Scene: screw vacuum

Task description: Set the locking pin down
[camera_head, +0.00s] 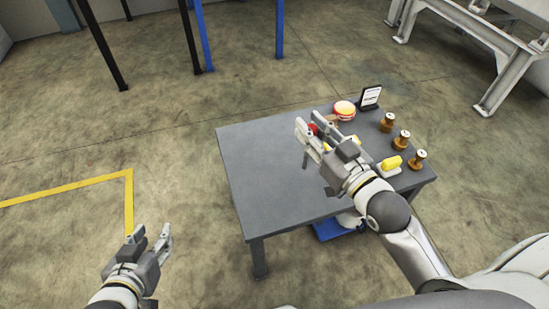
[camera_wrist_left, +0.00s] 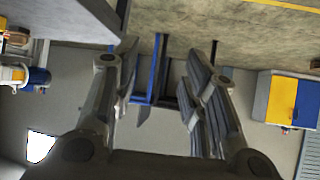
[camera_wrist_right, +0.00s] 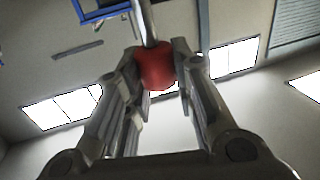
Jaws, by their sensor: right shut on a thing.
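The locking pin shows in the right wrist view as a red knob (camera_wrist_right: 157,66) with a metal rod (camera_wrist_right: 144,20) running up out of the picture. My right gripper (camera_wrist_right: 158,85) is shut on the red knob. In the head view my right gripper (camera_head: 306,143) is above the dark grey table (camera_head: 262,165); a bit of red (camera_head: 313,128) shows by its fingers. The height of the pin above the table is hard to tell. My left gripper (camera_head: 152,240) is open and empty, off the table to the left; its spread fingers also show in the left wrist view (camera_wrist_left: 160,85).
A red and yellow round object (camera_head: 344,109) and a small sign (camera_head: 370,97) stand at the table's back right. Several brass-coloured pieces (camera_head: 401,140) line the right side, near a yellow piece (camera_head: 391,163). The table's left half is bare. A blue item (camera_head: 330,229) is underneath.

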